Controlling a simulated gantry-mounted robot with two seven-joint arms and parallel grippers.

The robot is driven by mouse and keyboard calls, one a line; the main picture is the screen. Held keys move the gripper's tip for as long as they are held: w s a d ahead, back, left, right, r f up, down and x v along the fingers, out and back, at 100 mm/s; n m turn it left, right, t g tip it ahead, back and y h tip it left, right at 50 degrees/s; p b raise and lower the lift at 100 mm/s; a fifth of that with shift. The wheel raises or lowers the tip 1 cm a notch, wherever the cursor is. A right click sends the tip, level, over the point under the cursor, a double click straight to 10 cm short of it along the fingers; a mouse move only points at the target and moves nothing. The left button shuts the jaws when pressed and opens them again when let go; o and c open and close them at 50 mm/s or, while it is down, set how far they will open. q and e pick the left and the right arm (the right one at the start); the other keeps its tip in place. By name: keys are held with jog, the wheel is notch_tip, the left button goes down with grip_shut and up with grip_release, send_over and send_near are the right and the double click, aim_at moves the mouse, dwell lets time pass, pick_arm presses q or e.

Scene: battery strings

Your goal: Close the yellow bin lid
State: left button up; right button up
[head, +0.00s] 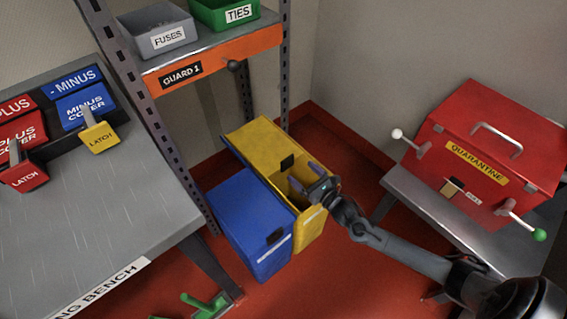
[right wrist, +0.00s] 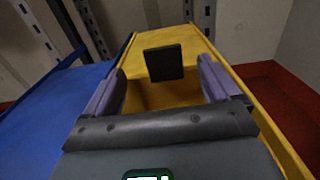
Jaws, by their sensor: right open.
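The yellow bin (head: 311,229) stands on the red floor beside the blue bin. Its yellow lid (head: 262,142) is raised at the back, and the bin's dark inside shows in front of it. A black tab (head: 287,162) sits on the lid's front edge. My right gripper (head: 306,177) is open over the bin's opening, just in front of the tab. In the right wrist view, the black tab (right wrist: 164,62) shows between and beyond the two purple fingers, with the lid (right wrist: 198,44) behind it. I see no contact between fingers and tab. My left gripper is not in view.
The blue bin (head: 240,203) stands shut at the left of the yellow one. A shelf rack (head: 215,55) with trays rises behind. A grey bench (head: 75,210) is at left, and a red quarantine box (head: 485,140) on a stand is at right.

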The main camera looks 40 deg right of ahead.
aim_at(288, 159)
jog(key=w+b, duration=0.4)
jog(key=w, duration=0.5)
jog(key=shift+w+f+b, duration=0.1)
jog(key=shift+w+b, duration=0.2)
jog(key=shift+w, duration=0.7)
